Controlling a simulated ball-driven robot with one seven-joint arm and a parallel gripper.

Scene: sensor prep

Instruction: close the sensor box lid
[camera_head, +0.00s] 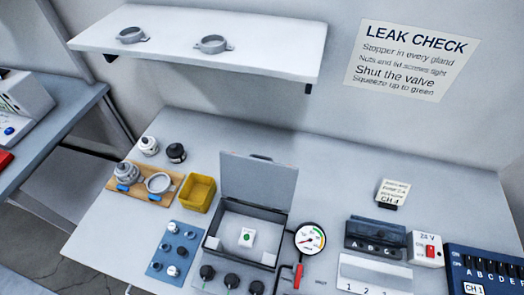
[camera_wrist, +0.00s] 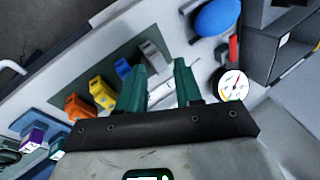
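The grey sensor box (camera_head: 212,243) stands on the bench in the head view. Its lid (camera_head: 258,182) is open and stands upright at the back edge, with a small dark catch at its top. A white card with a green dot (camera_head: 247,237) lies inside. Several dark glands line the front of the box, partly cut off by the picture's lower edge. My gripper (camera_wrist: 160,75) shows only in the wrist view. Its two teal fingers are apart with nothing held between them.
A pressure gauge (camera_head: 309,239) stands right of the box; a gauge (camera_wrist: 232,85) also shows in the wrist view, near a blue bulb (camera_wrist: 215,18). A yellow bin (camera_head: 198,193) and a blue fittings board (camera_head: 160,264) sit left. A shelf (camera_head: 200,58) hangs above the bench.

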